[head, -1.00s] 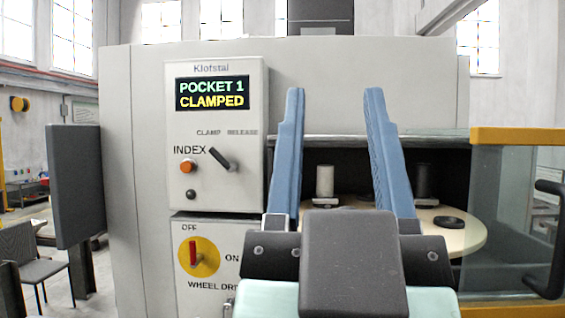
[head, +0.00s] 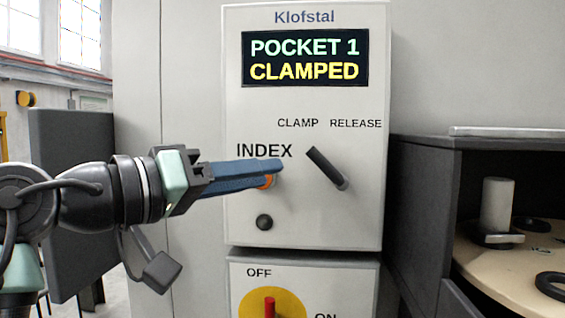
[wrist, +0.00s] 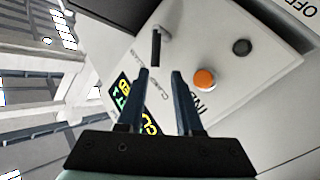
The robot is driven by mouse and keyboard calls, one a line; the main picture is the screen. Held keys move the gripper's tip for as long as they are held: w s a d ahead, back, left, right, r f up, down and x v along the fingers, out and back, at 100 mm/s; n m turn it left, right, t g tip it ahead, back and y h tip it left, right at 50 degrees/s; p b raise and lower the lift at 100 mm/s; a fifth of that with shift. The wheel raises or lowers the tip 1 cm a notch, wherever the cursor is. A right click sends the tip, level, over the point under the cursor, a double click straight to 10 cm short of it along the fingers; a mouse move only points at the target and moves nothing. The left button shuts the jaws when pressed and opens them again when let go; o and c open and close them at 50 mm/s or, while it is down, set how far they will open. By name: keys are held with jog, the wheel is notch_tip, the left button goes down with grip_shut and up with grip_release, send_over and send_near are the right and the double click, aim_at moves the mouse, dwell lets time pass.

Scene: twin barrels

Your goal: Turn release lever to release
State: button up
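The release lever (head: 326,168) is a black handle on the pale control panel. It slants from its pivot at lower right up and left, toward the word CLAMP. The display (head: 305,59) reads POCKET 1 CLAMPED. My gripper (head: 280,171) reaches in from the left with blue fingers, its tips left of the lever and apart from it, covering part of the orange index button (head: 266,182). In the wrist view the fingers (wrist: 160,72) stand apart with nothing between them. The lever (wrist: 156,47) shows just beyond the gap between the tips.
A small black knob (head: 264,222) sits below the index button. A red switch on a yellow disc (head: 270,303) is on the lower panel. At right, an open compartment holds a round table (head: 480,262) with a pale cylinder (head: 497,205). A dark panel (head: 70,190) stands at left.

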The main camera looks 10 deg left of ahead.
aim_at(320, 162)
jog(key=p+x, duration=0.2)
jog(key=x, duration=0.2)
jog(key=p+x, duration=0.1)
jog(key=x, duration=0.2)
jog(key=p+x, duration=0.2)
jog(key=x, duration=0.2)
jog(key=shift+s+d+r+p, duration=0.1)
jog(key=shift+d+r+p, duration=0.3)
jog(key=shift+d, duration=0.15)
jog(key=shift+w+d+f, duration=0.15)
jog(key=shift+w+f, duration=0.05)
jog(key=shift+w, duration=0.2)
grip_shut()
dwell(0.5)
